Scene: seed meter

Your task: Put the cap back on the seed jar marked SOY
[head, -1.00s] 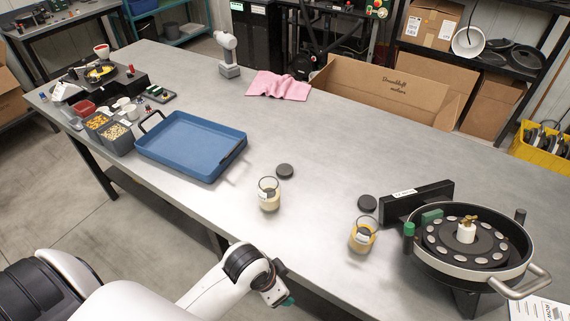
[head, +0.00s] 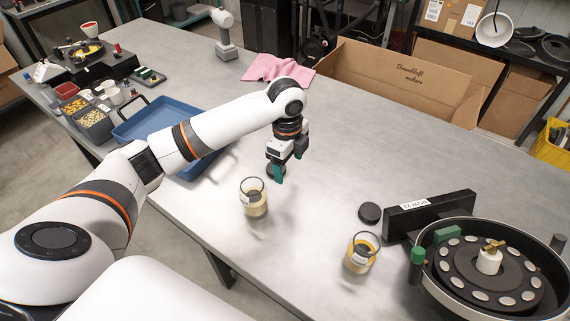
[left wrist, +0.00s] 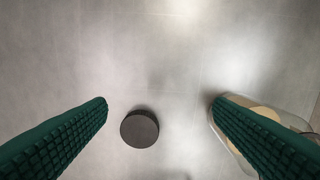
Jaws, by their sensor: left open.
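Two clear jars with pale contents stand on the grey bench: a left jar (head: 253,198) and a right jar (head: 361,253). Both carry small labels that I cannot read. A dark round cap (left wrist: 139,129) lies on the bench beside the left jar; in the head view my fingers largely cover it. Another dark cap (head: 369,213) lies behind the right jar. My left gripper (head: 278,172) is open, pointing down above the first cap. In the left wrist view that cap shows between the green fingers, off-centre, and the left jar (left wrist: 262,122) is partly behind the right finger. My right gripper is not visible.
A round seed meter (head: 489,262) with a black block (head: 430,212) beside it stands at the right. A blue tray (head: 128,134) sits at the left, partly behind my arm. A pink cloth (head: 276,68) and an open cardboard box (head: 400,80) are at the back. The middle bench is clear.

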